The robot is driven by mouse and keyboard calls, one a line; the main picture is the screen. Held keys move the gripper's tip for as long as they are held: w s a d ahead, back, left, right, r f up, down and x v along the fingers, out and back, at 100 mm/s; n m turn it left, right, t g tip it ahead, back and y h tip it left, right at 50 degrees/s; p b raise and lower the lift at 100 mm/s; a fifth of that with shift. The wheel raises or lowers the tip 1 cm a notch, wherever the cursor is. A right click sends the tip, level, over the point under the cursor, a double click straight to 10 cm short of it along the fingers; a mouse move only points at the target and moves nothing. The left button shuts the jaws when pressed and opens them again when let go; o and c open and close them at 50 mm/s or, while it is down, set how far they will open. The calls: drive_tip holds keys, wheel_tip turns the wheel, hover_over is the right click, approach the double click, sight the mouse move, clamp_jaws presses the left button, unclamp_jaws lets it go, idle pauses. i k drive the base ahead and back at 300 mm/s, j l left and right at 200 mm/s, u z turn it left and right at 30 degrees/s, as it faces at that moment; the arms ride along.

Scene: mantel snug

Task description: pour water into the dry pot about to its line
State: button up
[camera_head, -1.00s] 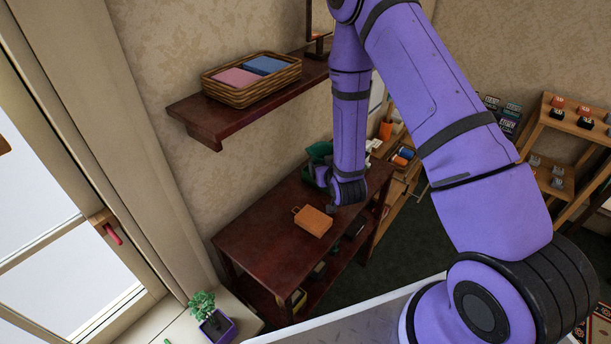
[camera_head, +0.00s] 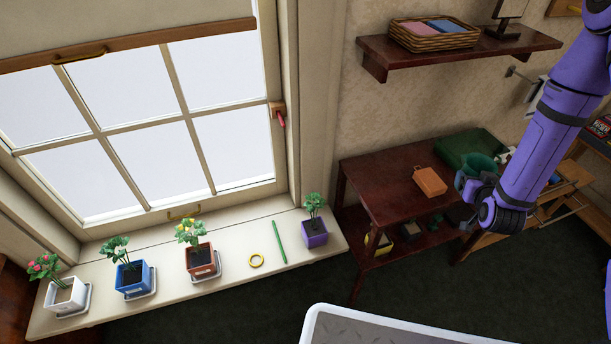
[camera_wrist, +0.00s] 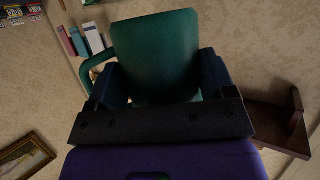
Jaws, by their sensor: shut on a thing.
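My gripper (camera_head: 478,185) is shut on a green jug (camera_head: 482,164), near the right end of the dark red table. In the wrist view the jug (camera_wrist: 157,55) sits between the fingers, its handle to the left; its water is not visible. On the windowsill stand a white pot (camera_head: 64,300) with pink flowers, a blue pot (camera_head: 133,281), a red-brown pot (camera_head: 203,265) with yellow flowers and a purple pot (camera_head: 315,236). The white pot's soil looks paler than the others'. No fill line can be made out. The gripper is far right of the pots.
The table (camera_head: 375,180) holds an orange box (camera_head: 430,181) and a green case (camera_head: 462,146). A shelf (camera_head: 535,42) with a basket (camera_head: 434,38) hangs above. Dark floor is open before the sill.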

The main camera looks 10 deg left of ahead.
sight(67, 295)
drive_tip(key=j+u, duration=0.1)
drive_tip(key=u, duration=2.25)
drive_tip(key=i+l+u, duration=0.25)
drive_tip(key=i, duration=0.15)
drive_tip(key=i+j, duration=0.25)
drive_tip(key=i+j+z, duration=0.1)
drive_tip(key=j, duration=0.3)
drive_tip(key=i+z, duration=0.15)
drive_tip(key=z, duration=1.1)
